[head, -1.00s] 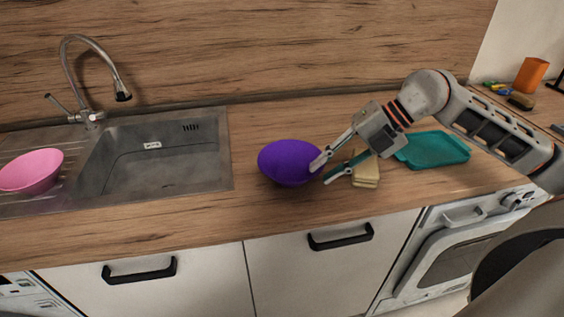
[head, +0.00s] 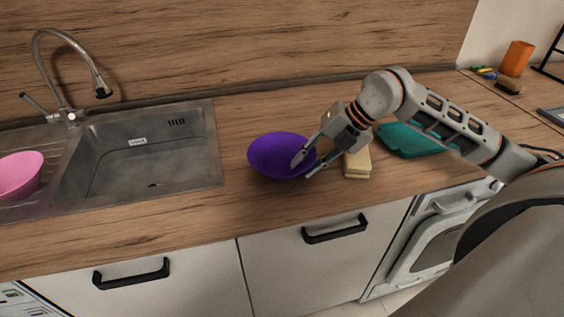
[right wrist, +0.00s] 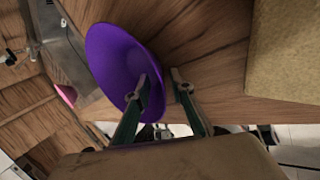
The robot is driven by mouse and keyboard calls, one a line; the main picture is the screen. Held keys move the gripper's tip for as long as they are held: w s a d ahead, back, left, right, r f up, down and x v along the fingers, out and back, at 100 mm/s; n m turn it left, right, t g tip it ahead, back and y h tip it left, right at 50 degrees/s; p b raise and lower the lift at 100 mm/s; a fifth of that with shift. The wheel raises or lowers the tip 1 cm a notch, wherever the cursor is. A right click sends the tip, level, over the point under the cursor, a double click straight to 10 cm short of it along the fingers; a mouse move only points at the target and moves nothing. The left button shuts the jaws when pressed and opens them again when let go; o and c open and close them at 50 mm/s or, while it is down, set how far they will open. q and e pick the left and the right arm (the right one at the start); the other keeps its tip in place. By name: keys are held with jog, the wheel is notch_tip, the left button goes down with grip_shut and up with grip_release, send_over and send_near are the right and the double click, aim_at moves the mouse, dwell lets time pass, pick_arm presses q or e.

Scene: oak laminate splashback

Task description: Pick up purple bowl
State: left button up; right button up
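The purple bowl (head: 272,152) stands on the wooden counter, right of the sink. In the right wrist view the bowl (right wrist: 108,62) shows its inside. My right gripper (head: 303,168) is at the bowl's right rim with its fingers apart. In the right wrist view the gripper (right wrist: 159,80) has one finger over the bowl's inside and the other outside the rim, with a gap between them. Whether either finger touches the bowl I cannot tell. My left gripper is not in view.
A beige sponge-like block (head: 357,164) lies just right of my gripper, and a teal tray (head: 400,143) lies behind it. The sink (head: 150,160) with a tap (head: 70,115) is at left, with a pink bowl (head: 20,175) beside it.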

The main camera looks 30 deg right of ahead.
jog(key=shift+c, duration=0.4)
grip_shut()
